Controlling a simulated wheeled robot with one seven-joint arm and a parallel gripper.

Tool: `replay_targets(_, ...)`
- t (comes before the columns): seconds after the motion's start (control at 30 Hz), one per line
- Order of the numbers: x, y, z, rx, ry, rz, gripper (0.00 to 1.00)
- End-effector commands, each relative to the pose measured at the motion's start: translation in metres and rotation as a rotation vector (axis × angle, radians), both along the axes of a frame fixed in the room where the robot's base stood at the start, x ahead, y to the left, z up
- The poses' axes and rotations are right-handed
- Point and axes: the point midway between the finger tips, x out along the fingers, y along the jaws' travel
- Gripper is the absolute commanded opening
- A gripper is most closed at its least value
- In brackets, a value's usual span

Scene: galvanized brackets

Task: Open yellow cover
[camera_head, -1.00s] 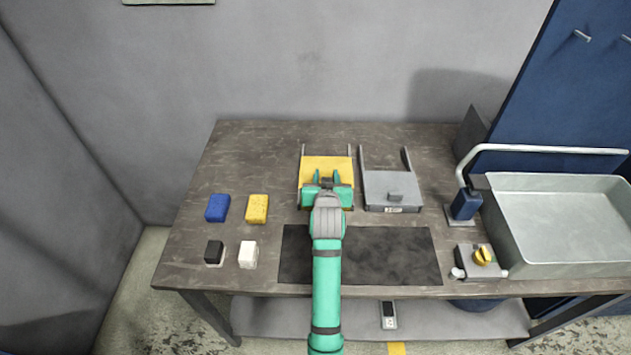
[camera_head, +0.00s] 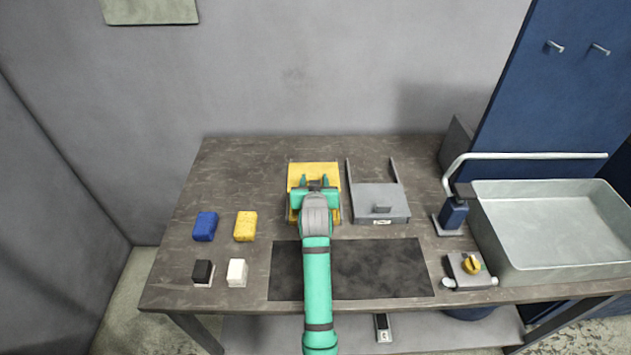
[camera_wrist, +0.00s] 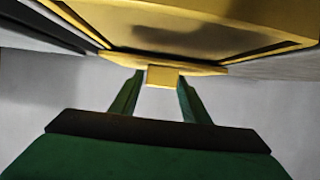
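The yellow cover (camera_head: 315,171) lies at the back middle of the table, partly hidden by my gripper. It reaches farther back than the grey cover beside it. In the wrist view the yellow cover (camera_wrist: 200,22) fills the top, with a small yellow handle block (camera_wrist: 163,77) at its edge. My gripper (camera_head: 316,182) is over the cover in the head view. In the wrist view its two fingers (camera_wrist: 162,80) flank the handle closely and appear shut on it. The exact contact is hard to see.
A grey cover (camera_head: 365,201) on rails sits just right. Blue (camera_head: 205,226) and yellow (camera_head: 245,226) blocks, black (camera_head: 202,270) and white (camera_head: 237,270) pieces lie left. A dark mat (camera_head: 385,270) is in front. A metal basin (camera_head: 520,255) and yellow knob (camera_head: 472,265) stand right.

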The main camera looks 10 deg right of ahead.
Motion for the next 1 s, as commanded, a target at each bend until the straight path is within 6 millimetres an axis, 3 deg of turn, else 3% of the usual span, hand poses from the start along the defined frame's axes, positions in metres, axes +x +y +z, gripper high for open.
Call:
replay_targets(0.47,-0.009,0.002,0.004,0.001,-0.001,0.002,0.53)
replay_targets(1.0,-0.090,0.008,0.037,0.001,-0.001,0.001,0.53)
